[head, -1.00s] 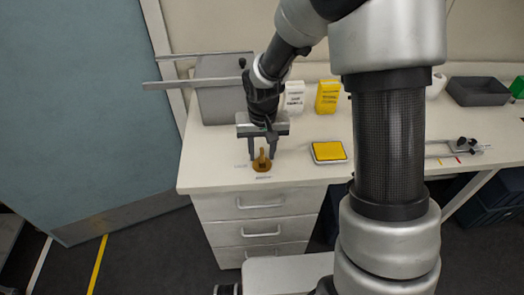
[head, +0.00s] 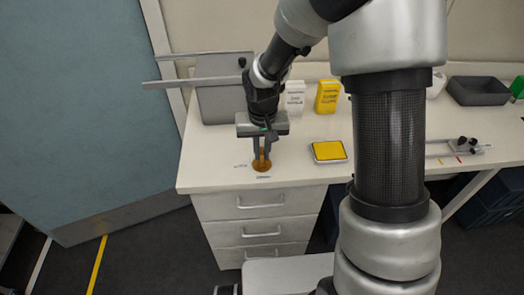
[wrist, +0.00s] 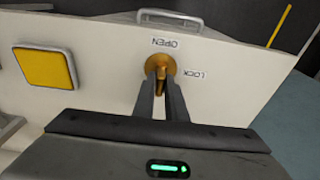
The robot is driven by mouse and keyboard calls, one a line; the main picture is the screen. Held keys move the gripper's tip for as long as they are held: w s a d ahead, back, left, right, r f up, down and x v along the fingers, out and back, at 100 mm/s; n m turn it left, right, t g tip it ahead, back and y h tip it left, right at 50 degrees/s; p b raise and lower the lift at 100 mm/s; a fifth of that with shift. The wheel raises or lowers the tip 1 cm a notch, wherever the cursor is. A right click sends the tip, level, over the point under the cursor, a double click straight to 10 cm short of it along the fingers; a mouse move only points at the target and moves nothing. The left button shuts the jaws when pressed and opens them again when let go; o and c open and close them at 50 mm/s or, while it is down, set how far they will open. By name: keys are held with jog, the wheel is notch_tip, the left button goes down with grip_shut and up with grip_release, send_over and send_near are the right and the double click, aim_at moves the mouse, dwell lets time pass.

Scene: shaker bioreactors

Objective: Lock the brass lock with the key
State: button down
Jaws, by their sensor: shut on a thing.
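The brass lock (head: 262,167) is a round brass disc near the front left edge of the white bench. The key (wrist: 161,75) stands up from the middle of the lock, and its lower end is hidden. My gripper (head: 262,152) reaches down from above and is shut on the key; the wrist view shows its fingers (wrist: 161,85) on either side of it. In the wrist view the word OPEN (wrist: 165,43) is beside the lock at the drawer side, and LOCK (wrist: 195,74) is to its right; both read upside down. The key's exact turn is hard to tell.
A yellow pad in a grey tray (head: 328,151) lies right of the lock. White (head: 295,97) and yellow (head: 327,97) boxes stand behind. A grey panel with a bar (head: 225,90) is at the back left. Drawers (head: 260,205) are below the front edge.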

jog(key=shift+s+f, duration=0.15)
jog(key=n+p, duration=0.2)
jog(key=n, duration=0.1)
jog(key=shift+n, duration=0.4)
jog(key=shift+f+n+y, duration=0.1)
jog(key=shift+n+y, duration=0.2)
jog(key=shift+n, duration=0.2)
jog(key=shift+s, duration=0.1)
